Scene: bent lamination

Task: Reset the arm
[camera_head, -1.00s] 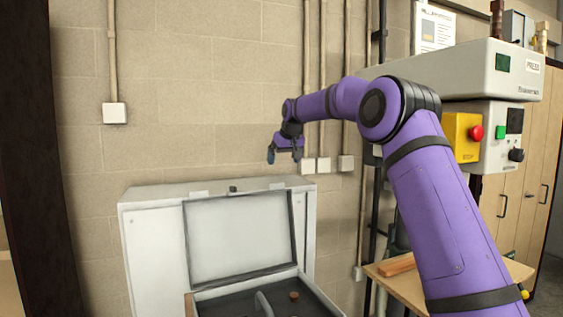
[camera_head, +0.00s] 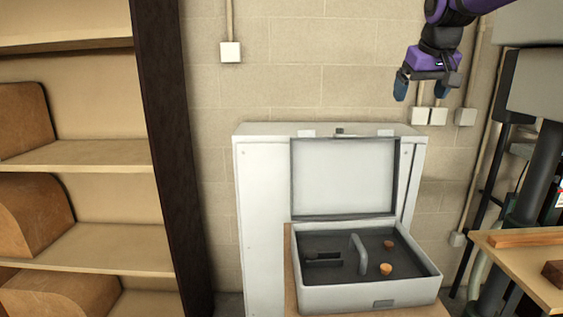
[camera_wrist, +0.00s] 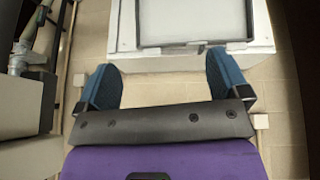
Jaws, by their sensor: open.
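My gripper (camera_head: 421,88) is at the upper right in the head view, in front of the wall and above the open case. Its blue fingers point down, apart and empty. In the wrist view my gripper (camera_wrist: 165,88) shows two blue finger pads spread wide, with nothing between them. My purple arm enters from the top right in the head view; most of it is out of the frame.
An open grey case (camera_head: 370,298) with a dark interior stands on a wooden surface before a white cabinet (camera_head: 262,215). A shelf (camera_head: 95,153) with bent wood pieces is at left. A wooden table (camera_head: 520,262) and press machinery (camera_head: 550,85) are at right.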

